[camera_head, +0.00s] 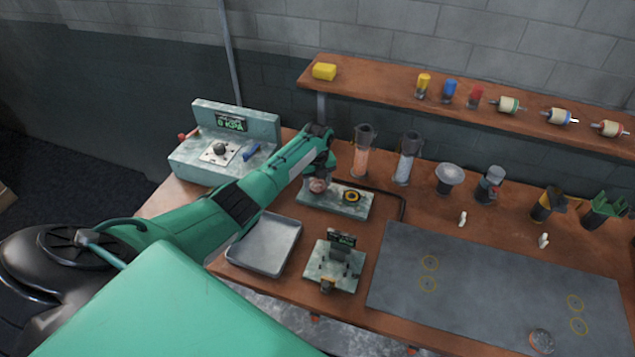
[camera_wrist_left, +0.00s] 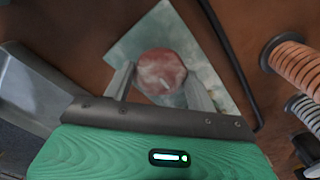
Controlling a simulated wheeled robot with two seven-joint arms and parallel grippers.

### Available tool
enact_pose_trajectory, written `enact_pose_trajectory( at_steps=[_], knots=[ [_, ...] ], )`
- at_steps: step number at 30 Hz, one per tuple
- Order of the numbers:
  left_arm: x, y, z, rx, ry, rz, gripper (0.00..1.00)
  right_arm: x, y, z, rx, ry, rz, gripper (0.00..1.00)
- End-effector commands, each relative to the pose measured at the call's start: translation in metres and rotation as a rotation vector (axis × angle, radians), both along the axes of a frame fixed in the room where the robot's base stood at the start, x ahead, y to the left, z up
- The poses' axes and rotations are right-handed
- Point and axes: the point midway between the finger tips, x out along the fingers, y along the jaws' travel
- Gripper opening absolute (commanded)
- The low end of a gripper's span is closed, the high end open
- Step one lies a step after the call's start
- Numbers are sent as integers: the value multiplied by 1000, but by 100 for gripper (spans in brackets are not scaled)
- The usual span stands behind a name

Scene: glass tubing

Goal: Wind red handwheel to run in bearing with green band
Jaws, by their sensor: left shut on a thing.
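The red handwheel (camera_head: 318,185) sits on a pale green marbled base (camera_head: 345,208) near the back of the bench. In the left wrist view the round red handwheel (camera_wrist_left: 162,72) lies between my left fingers. My left gripper (camera_head: 324,172) reaches down over it from the left and is shut on it; the same gripper fills the lower wrist view (camera_wrist_left: 160,90). The base also carries a yellow-ringed black part (camera_head: 352,197). A cream cylinder with a green band (camera_head: 508,104) lies on the shelf; whether it is the bearing I cannot tell. My right gripper is not in view.
A grey tray (camera_head: 272,243) and a small marbled fixture (camera_head: 335,266) stand in front. Tubes of orange beads (camera_head: 361,155) and pale beads (camera_head: 406,160) stand close to the right of my gripper. A black bent rod lies beside the base. The grey mat (camera_head: 480,285) is mostly clear.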

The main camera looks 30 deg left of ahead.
Motion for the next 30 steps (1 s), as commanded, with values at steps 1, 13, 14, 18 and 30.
enact_pose_trajectory(
  at_steps=[1,13,14,18,30],
  knots=[
    [2,1,3,2,-6,1,62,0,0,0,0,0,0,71],
    [1,0,2,0,-3,1,77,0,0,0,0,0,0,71],
    [1,1,3,0,-3,1,77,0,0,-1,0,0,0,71],
    [2,1,15,1,-4,1,77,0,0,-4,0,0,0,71],
    [2,1,95,3,-8,0,77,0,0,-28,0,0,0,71]
  ],
)
